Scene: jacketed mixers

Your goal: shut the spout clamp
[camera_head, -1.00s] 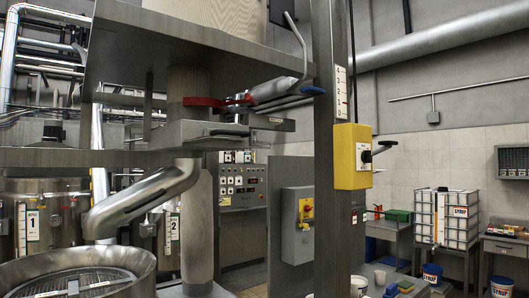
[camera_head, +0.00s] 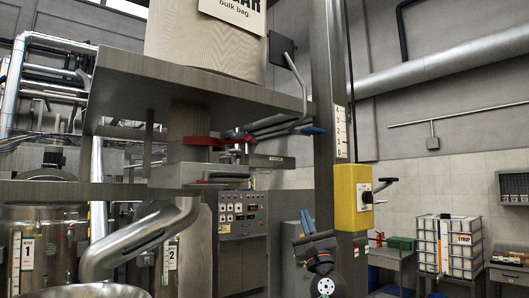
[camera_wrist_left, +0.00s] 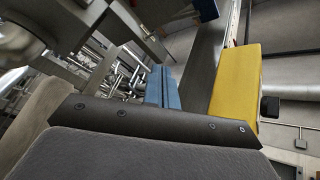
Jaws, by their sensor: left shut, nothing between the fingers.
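The spout clamp (camera_head: 203,141) is a red band around the pale bag spout (camera_head: 187,118), under the steel shelf. Its metal lever runs out to the right and ends in a blue grip (camera_head: 312,130), swung away from the band. My left gripper (camera_head: 307,222), dark with blue fingers, is below the blue grip and apart from it, in front of the yellow box's post. Its fingers are shut and empty. In the left wrist view the blue fingers (camera_wrist_left: 160,86) are together, and a blue piece, apparently the lever's grip (camera_wrist_left: 205,9), shows at the top edge. My right gripper is not in view.
A steel post with a yellow control box (camera_head: 353,197) stands right of the lever; the box (camera_wrist_left: 236,80) is close to my gripper in the wrist view. A steel pipe (camera_head: 140,240) slants below the spout. A bulk bag (camera_head: 205,35) sits above the shelf (camera_head: 200,78).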

